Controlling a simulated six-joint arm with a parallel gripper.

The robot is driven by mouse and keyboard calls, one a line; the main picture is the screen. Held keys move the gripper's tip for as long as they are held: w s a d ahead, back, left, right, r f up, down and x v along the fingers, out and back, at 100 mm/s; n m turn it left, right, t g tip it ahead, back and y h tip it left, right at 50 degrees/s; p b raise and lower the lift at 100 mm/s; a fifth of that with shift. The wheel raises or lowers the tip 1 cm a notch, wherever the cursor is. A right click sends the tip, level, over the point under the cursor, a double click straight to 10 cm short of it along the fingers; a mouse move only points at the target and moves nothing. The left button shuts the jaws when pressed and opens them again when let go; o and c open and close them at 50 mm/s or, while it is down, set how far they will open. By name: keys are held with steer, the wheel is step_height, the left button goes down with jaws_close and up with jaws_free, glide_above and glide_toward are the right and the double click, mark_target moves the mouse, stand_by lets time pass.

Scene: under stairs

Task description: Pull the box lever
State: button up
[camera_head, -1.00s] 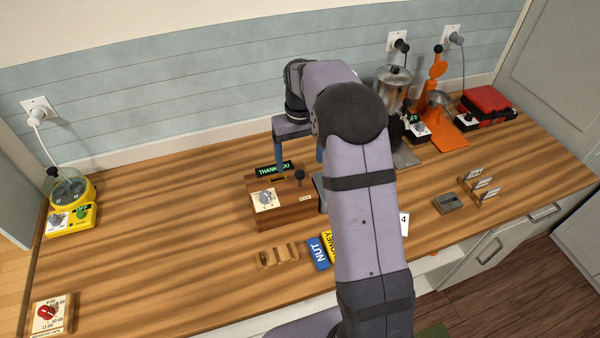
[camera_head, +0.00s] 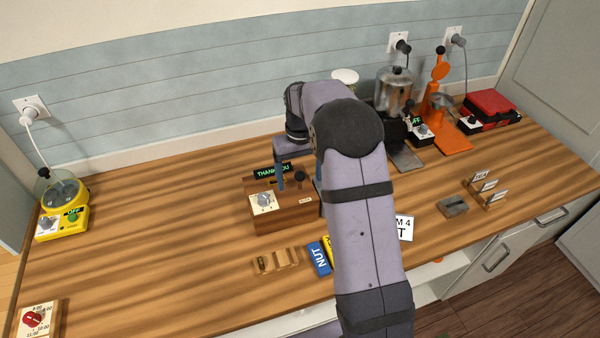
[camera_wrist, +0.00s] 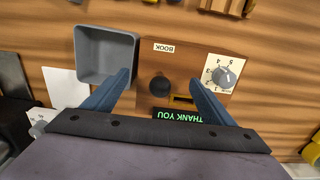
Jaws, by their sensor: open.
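The wooden box (camera_head: 285,214) stands mid-counter with a dial panel, a lit "THANK YOU" sign (camera_head: 272,171) and a lever with a black knob (camera_head: 300,177). In the wrist view the box (camera_wrist: 190,59) is seen from above, with the lever knob (camera_wrist: 160,87) in front of the slot. My gripper (camera_wrist: 161,77) is open and empty above the box. Its two blue fingers lie on either side of the knob, with a gap to each. In the head view my arm hides part of the box's right side.
A grey open bin (camera_wrist: 105,55) sits beside the box in the wrist view. A small wooden rack (camera_head: 277,262) and a blue NUT block (camera_head: 318,257) lie in front. A grinder (camera_head: 395,95) and orange press (camera_head: 440,120) stand at back right.

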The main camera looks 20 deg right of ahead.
steer(key=c, duration=1.9)
steer(key=shift+c, duration=0.2)
steer(key=shift+s, duration=0.1)
steer(key=shift+s+f+b, duration=0.25)
steer(key=shift+s+b, duration=0.05)
steer(key=shift+s, duration=0.55)
steer(key=shift+s+f+b, duration=0.3)
steer(key=shift+s+b, duration=0.1)
steer(key=shift+s, duration=0.45)
